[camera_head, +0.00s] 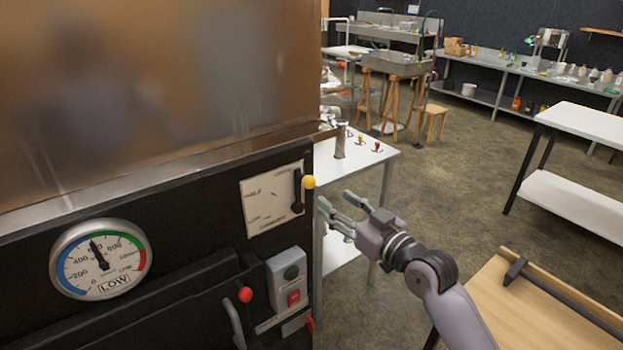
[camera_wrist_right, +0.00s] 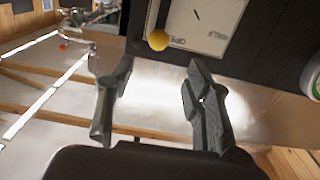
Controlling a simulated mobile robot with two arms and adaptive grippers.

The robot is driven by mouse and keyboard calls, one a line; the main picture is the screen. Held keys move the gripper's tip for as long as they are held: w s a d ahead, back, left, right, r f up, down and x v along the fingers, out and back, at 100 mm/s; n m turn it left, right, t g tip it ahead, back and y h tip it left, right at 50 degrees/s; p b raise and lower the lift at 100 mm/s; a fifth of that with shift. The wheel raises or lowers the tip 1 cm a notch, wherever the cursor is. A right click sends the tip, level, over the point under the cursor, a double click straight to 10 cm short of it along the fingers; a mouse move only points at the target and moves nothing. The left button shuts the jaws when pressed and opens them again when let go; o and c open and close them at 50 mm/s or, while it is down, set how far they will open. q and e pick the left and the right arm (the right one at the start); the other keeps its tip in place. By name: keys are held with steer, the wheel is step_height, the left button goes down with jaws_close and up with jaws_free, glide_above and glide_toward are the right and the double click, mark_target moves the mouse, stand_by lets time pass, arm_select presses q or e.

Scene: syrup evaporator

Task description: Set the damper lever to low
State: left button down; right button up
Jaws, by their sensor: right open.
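The damper lever is a black handle (camera_head: 297,191) with a yellow knob (camera_head: 308,182), on a white scale plate (camera_head: 271,198) at the right edge of the dark evaporator front. The handle stands about upright with the knob near its upper part. My right gripper (camera_head: 336,200) is open and empty, just right of and slightly below the knob. In the right wrist view the knob (camera_wrist_right: 158,40) lies just beyond the gap between my open fingers (camera_wrist_right: 160,72), apart from both. My left gripper is not in view.
A round gauge (camera_head: 101,259) marked LOW sits on the front at left. A red knob (camera_head: 245,294) and a grey switch box (camera_head: 288,282) are below the plate. A white table (camera_head: 365,158) stands behind my gripper, and a wooden-topped table (camera_head: 515,310) at lower right.

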mark_target(314, 183)
steer(key=p+x, duration=0.1)
steer(key=x, duration=0.9)
steer(key=shift+w+d, duration=0.15)
steer(key=shift+w, duration=0.1)
steer(key=shift+w+a, duration=0.3)
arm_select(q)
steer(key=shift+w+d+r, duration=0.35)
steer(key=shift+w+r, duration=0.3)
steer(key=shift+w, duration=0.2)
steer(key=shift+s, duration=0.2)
arm_select(e)
steer(key=shift+c, duration=0.2)
jaws_close()
